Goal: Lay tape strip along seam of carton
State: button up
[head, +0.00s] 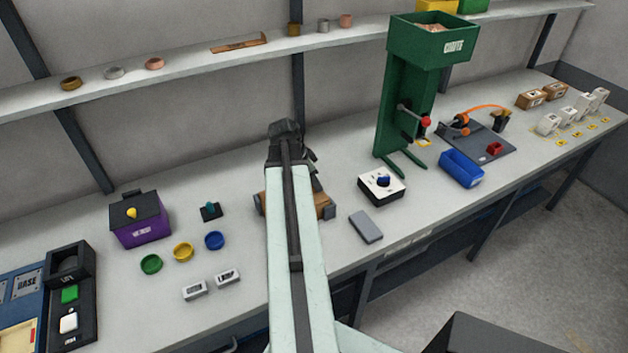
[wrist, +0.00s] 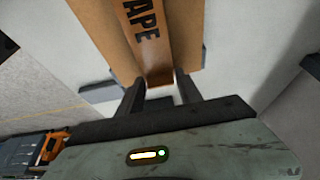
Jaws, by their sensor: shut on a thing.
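The brown carton (head: 323,204) lies on the bench, mostly hidden behind my arm in the head view. In the wrist view the carton (wrist: 98,22) fills the upper middle. A darker brown tape strip (wrist: 158,62) with the letters "APE" showing runs lengthwise over the carton's middle. My gripper (wrist: 160,84) is at the strip's near end, one dark finger on each side, shut on it. I cannot tell whether the strip touches the carton along its length. The seam is not visible. In the head view my arm hides the fingertips.
Dark blocks (head: 335,211) flank the carton. A grey slab (head: 366,227) and a white box with a blue knob (head: 382,187) lie to the right, before a green dispenser (head: 405,95). Coloured rings and a purple box (head: 141,222) stand left.

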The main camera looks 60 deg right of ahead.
jog(key=shift+f, duration=0.2)
dwell(0.3)
jog(key=o, duration=1.8)
jog(key=shift+o, duration=0.2)
notch_tip(320, 180, up, 7)
jog(key=p, duration=0.6)
jog(key=shift+w+r+p, duration=0.1)
jog(key=shift+p, duration=0.25)
